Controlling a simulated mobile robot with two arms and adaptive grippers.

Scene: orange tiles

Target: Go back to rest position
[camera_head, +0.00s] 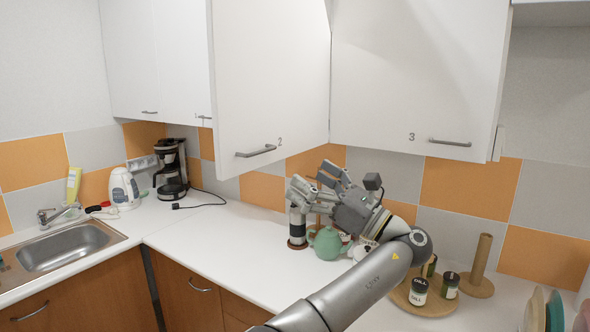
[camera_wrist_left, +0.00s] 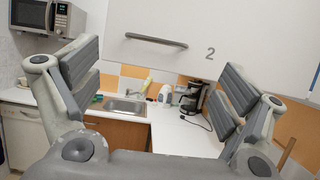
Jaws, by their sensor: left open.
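My left gripper (camera_head: 313,188) is raised over the counter, in front of the orange and grey tiles, just above and behind a green teapot (camera_head: 327,243). In the left wrist view its two fingers (camera_wrist_left: 157,80) are spread wide with nothing between them. Beyond them show the door of cabinet 2 (camera_wrist_left: 200,28), the sink (camera_wrist_left: 124,105) and the coffee maker (camera_wrist_left: 192,97). My left arm reaches in from the bottom of the head view and covers part of the counter. My right gripper is not in view.
Cabinet door 2 (camera_head: 270,80) stands swung open near the gripper. A round wooden board (camera_head: 427,303) with cans and a wooden paper-towel holder (camera_head: 480,268) are to the right.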

